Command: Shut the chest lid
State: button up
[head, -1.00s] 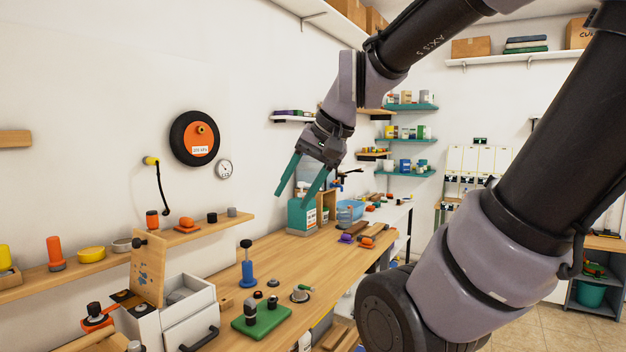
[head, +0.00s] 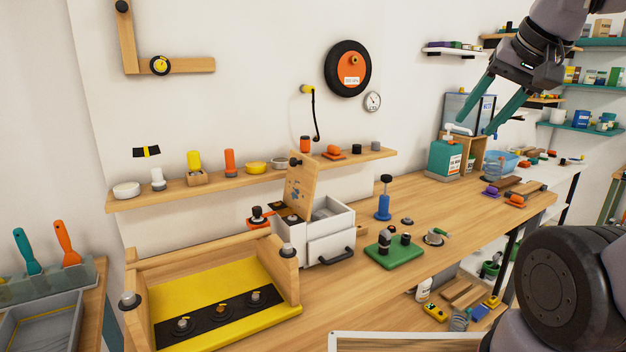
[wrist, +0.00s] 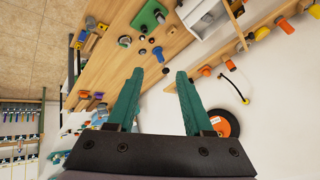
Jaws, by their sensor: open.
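The chest (head: 338,218) is a white box with a drawer and a dark handle, standing on the wooden workbench. Its wooden lid (head: 300,188) stands open, nearly upright, at the left side of the box, with a dark knob near its top. The chest also shows at the top of the wrist view (wrist: 205,22), upside down and partly cut off, with the lid (wrist: 236,24) edge-on beside it. My gripper (head: 476,122) is open and empty, with teal fingers, high above the bench's right part, well away from the chest.
A green block with dark knobs (head: 394,250) and a blue-handled tool (head: 384,200) stand right of the chest. A yellow-floored tray (head: 215,290) is at left. A wall shelf (head: 180,193) with small items runs behind. A teal jug (head: 445,158) stands below my gripper.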

aim_at(300, 186)
jog(key=i+l+u, duration=0.3)
jog(key=l+u, duration=0.2)
jog(key=u, duration=1.15)
